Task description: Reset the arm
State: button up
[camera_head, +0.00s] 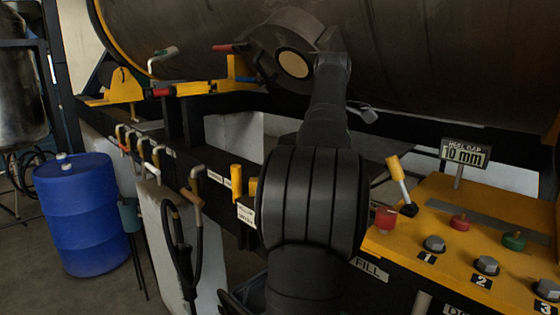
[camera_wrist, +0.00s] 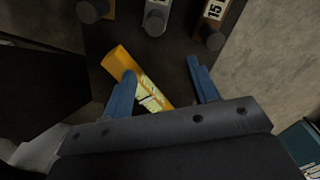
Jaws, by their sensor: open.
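My arm (camera_head: 312,200) rises through the middle of the head view and bends left at the top, in front of the large dark tank. In the wrist view my gripper (camera_wrist: 163,86) has two blue fingers spread wide apart, with nothing clamped between them. A yellow bar (camera_wrist: 122,62) and a yellow label (camera_wrist: 152,95) show beyond and between the fingers. I cannot tell how far they are from the fingertips. In the head view I cannot make out the fingertips for sure.
A yellow panel (camera_head: 465,225) with a lever (camera_head: 399,180) and several knobs stands at right, under a "10 mm" display (camera_head: 466,153). A row of pipe handles (camera_head: 150,155) runs along the left rail. A blue drum (camera_head: 85,215) stands on the floor. The dark tank (camera_head: 430,70) fills the top.

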jog(key=s+d+m, duration=0.1)
jog(key=s+d, duration=0.2)
jog(key=s, duration=0.2)
jog(key=s+d+m, duration=0.1)
jog(key=s+d, duration=0.2)
jog(key=s, duration=0.1)
jog(key=s+d+m, duration=0.1)
jog(key=s+d, duration=0.2)
jog(key=s, duration=0.2)
jog(key=shift+s+r+m, duration=0.3)
jog(key=shift+m, duration=0.1)
jog(key=s+d+f+m, duration=0.1)
jog(key=s+d, duration=0.2)
jog(key=s, duration=1.1)
jog(key=shift+f, duration=0.35)
jog(key=shift+w, duration=0.15)
jog(key=w+a, duration=0.3)
jog(key=w, duration=0.7)
jog(key=w+a+r+n, duration=0.1)
jog(key=w+a, duration=0.2)
jog(key=w, duration=0.7)
jog(key=shift+a+r+n, duration=0.2)
jog(key=shift+r+n, duration=0.1)
jog(key=shift+s, duration=0.15)
